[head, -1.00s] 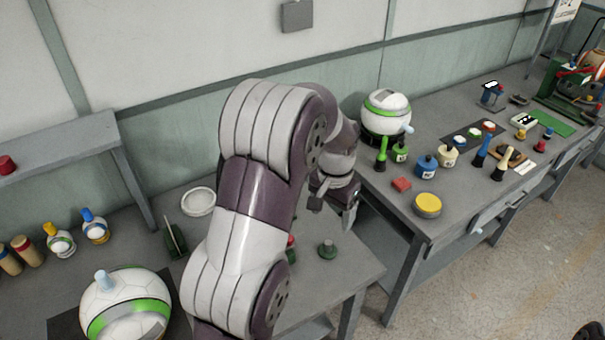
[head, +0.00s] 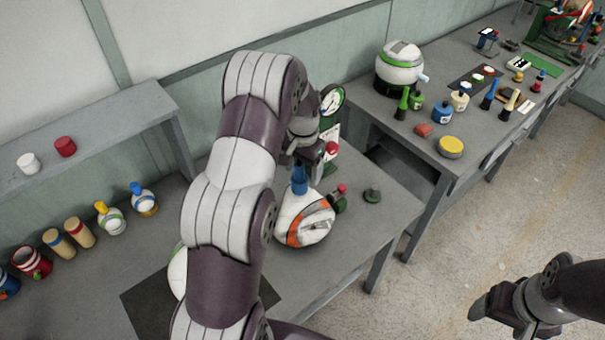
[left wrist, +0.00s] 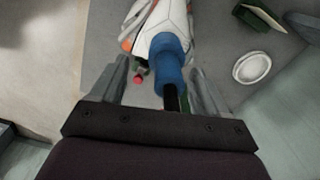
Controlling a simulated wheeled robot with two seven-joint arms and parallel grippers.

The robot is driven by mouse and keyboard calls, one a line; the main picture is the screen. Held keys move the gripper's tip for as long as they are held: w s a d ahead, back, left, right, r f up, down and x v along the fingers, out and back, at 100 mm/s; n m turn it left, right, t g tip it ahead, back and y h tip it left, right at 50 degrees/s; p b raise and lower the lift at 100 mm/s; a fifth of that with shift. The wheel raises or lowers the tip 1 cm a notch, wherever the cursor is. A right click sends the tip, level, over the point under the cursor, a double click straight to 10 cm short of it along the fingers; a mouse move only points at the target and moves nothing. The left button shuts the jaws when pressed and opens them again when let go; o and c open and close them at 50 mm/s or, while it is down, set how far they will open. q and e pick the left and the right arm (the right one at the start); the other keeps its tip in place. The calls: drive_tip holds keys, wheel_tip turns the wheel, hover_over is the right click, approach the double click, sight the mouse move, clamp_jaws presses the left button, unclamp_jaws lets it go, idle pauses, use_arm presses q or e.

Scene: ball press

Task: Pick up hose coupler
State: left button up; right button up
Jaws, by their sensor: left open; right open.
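The hose coupler appears to be the blue cylindrical piece (head: 299,181) standing on top of a white ball with orange and dark stripes (head: 306,222). The left wrist view shows the blue piece (left wrist: 168,60) between the two open fingers of my left gripper (left wrist: 160,80), with a dark rod at its near end. I see no clear contact with it. In the head view my left gripper (head: 298,160) is just above the coupler, partly hidden by my arm. My right gripper (head: 490,310) is open and empty at the lower right, over the floor.
A dial gauge (head: 331,100) stands behind. The shelf (head: 90,125) is at left, above several small bottles. Another bench (head: 430,165) is at right.

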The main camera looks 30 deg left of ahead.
sight(299, 176)
use_arm(q)
drive_tip(key=shift+s+a+f+p, duration=0.2)
drive_tip(key=shift+a+f, duration=0.05)
drive_tip(key=shift+f, duration=0.35)
drive_tip(key=shift+s+a+f+p, duration=0.15)
drive_tip(key=shift+a+f+p, duration=0.1)
drive_tip(key=shift+f, duration=0.35)
drive_tip(key=shift+a+f, duration=0.1)
drive_tip(key=shift+f, duration=0.2)
drive_tip(key=shift+w, duration=0.1)
drive_tip(key=shift+w+d+f, duration=0.1)
drive_tip(key=shift+d, duration=0.2)
drive_tip(key=c, duration=1)
drive_tip(key=shift+c, duration=1)
